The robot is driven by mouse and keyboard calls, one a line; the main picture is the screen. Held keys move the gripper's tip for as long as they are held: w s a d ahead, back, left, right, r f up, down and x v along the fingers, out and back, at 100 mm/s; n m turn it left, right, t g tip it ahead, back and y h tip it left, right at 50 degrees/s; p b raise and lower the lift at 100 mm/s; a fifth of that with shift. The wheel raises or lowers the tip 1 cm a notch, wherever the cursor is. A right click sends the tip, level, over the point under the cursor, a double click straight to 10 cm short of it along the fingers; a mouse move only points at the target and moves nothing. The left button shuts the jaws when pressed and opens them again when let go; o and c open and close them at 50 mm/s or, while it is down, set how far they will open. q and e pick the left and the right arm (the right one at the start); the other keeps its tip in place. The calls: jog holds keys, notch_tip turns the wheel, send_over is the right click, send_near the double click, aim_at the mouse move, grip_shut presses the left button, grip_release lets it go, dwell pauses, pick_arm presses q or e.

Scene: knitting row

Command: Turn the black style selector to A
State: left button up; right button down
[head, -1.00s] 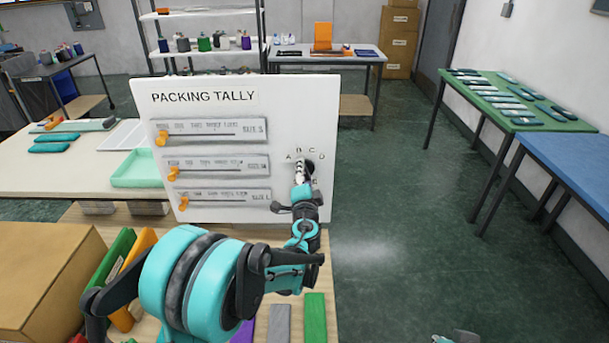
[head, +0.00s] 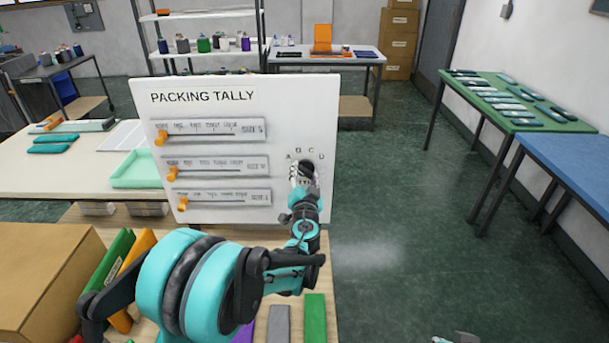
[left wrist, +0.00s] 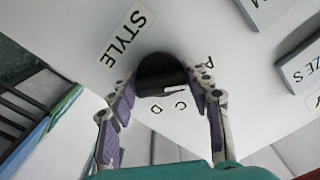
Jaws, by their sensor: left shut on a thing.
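The black style selector (left wrist: 158,68) is a round knob on the white panel (head: 225,93), below the letters A to D at the panel's right side. My left gripper (head: 304,170) reaches up to it from below. In the left wrist view its two fingers (left wrist: 163,98) are shut on the knob, one on each side. A short white line shows on the knob's face; which letter it points at is unclear. C and D show between the fingers, and A beside the right finger. The B is hidden there. My right gripper's jaws are out of view.
Three sliders with orange handles (head: 161,138) are on the panel's left half. A cardboard box (head: 45,280) and coloured boards lie on the bench in front. Open floor (head: 390,230) lies right of the panel, before a green table (head: 560,125).

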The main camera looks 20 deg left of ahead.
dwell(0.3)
pick_arm(q)
jog(key=o, duration=1.1)
jog(key=shift+o, duration=0.2)
jog(key=v, duration=1.2)
jog(key=shift+a, duration=0.1)
